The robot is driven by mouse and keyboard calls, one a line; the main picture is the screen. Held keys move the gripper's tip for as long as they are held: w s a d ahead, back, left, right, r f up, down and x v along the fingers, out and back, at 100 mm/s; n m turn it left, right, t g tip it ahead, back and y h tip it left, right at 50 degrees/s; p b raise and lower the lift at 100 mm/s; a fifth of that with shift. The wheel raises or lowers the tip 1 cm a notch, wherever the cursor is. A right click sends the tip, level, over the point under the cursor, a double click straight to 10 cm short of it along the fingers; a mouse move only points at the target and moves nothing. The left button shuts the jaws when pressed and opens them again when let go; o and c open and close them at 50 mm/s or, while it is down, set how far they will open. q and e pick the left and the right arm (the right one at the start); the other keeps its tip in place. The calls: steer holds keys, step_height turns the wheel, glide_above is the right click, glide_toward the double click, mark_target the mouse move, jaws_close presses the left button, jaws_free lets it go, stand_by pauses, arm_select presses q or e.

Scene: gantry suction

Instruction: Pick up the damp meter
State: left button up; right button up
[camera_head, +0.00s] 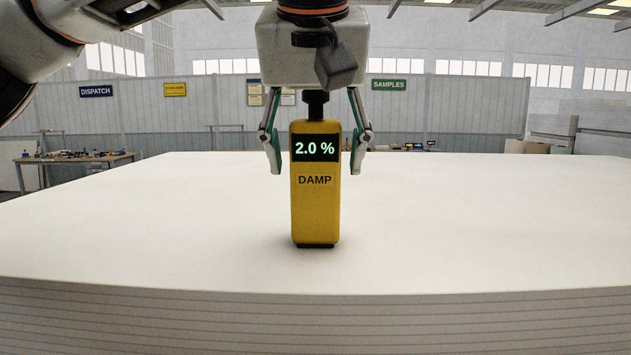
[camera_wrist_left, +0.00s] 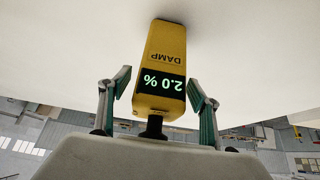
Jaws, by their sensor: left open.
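The damp meter (camera_head: 315,212) is a yellow upright block with a dark display reading 2.0 % and a DAMP label. It stands on a stack of white boards (camera_head: 480,220). My left gripper (camera_head: 318,168) is above it, pointing down and open, with one finger on each side of the meter's upper part. Gaps show between the fingers and the meter in the head view. In the left wrist view the meter (camera_wrist_left: 164,52) appears upside down between the open fingers. A black knob (camera_head: 316,104) on its top reaches up close to the palm. My right gripper is not in view.
The board top is clear around the meter, and its front edge (camera_head: 315,295) is near. Behind it are a grey partition with DISPATCH (camera_head: 96,91) and SAMPLES (camera_head: 389,85) signs, and a cluttered bench (camera_head: 75,160) at left.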

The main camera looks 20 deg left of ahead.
arm_select(q)
steer(key=c, duration=1.6)
steer(key=shift+c, duration=0.8)
steer(key=shift+r, duration=0.15)
